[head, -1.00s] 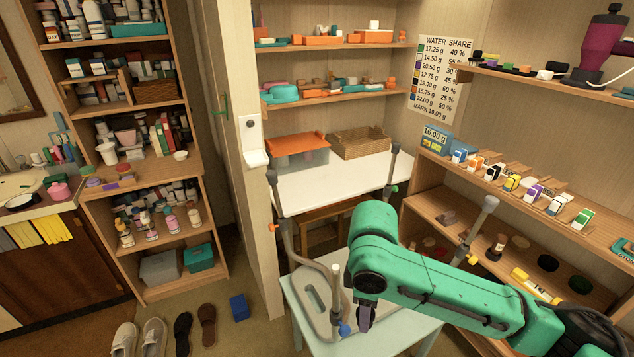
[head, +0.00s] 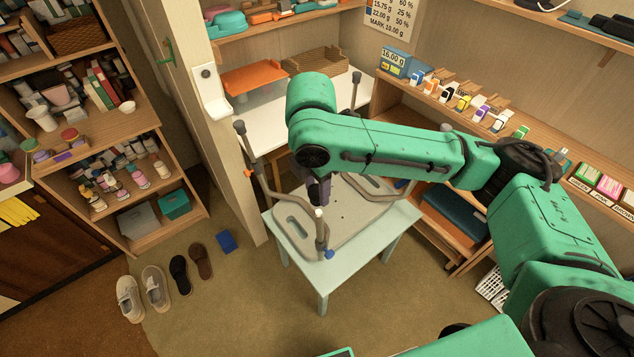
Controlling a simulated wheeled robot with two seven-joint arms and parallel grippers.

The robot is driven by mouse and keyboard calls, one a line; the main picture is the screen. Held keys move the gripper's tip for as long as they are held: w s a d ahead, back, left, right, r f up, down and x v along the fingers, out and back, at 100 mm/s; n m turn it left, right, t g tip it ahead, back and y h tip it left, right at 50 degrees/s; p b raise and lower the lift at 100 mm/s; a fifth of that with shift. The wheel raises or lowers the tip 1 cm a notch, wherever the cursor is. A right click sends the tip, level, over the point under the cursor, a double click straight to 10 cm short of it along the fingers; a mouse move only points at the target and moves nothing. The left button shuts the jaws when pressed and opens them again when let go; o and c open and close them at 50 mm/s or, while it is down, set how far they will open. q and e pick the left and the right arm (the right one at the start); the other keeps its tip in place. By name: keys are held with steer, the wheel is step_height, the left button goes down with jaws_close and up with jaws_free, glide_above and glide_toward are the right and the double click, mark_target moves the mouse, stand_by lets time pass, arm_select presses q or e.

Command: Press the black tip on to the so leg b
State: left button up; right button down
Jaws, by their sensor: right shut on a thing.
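An upturned grey seat (head: 350,212) lies on a small pale table with its legs pointing up. The near leg (head: 321,232) has a bare, pale top end and a blue clip low down. The left leg (head: 240,140) and the back leg (head: 355,92) carry dark tips. Another leg is hidden behind my arm. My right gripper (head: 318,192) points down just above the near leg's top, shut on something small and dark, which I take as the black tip. The fingers mostly hide it, and I cannot tell whether it touches the leg. My left gripper is out of view.
The pale table (head: 304,268) stands on open floor. A white counter (head: 262,130) with an orange-lidded box is behind it. Shelves (head: 470,125) with small bottles are at the right, close behind my arm. Shoes and a blue block (head: 227,242) lie at left.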

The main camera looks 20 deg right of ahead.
steer(key=b, duration=0.2)
glide_above(319, 211)
steer(key=f, duration=0.4)
steer(key=shift+s+a+f, duration=0.15)
steer(key=shift+s+f, duration=0.1)
steer(key=shift+f, duration=0.65)
steer(key=shift+r+p, duration=0.1)
steer(key=shift+p, duration=0.6)
steer(key=shift+w+f+b, duration=0.15)
steer(key=shift+f+b, duration=0.5)
steer(key=shift+f, duration=1.25)
steer(key=shift+c, duration=1.7)
jaws_free()
steer(key=shift+w, duration=0.1)
steer(key=shift+r, duration=0.1)
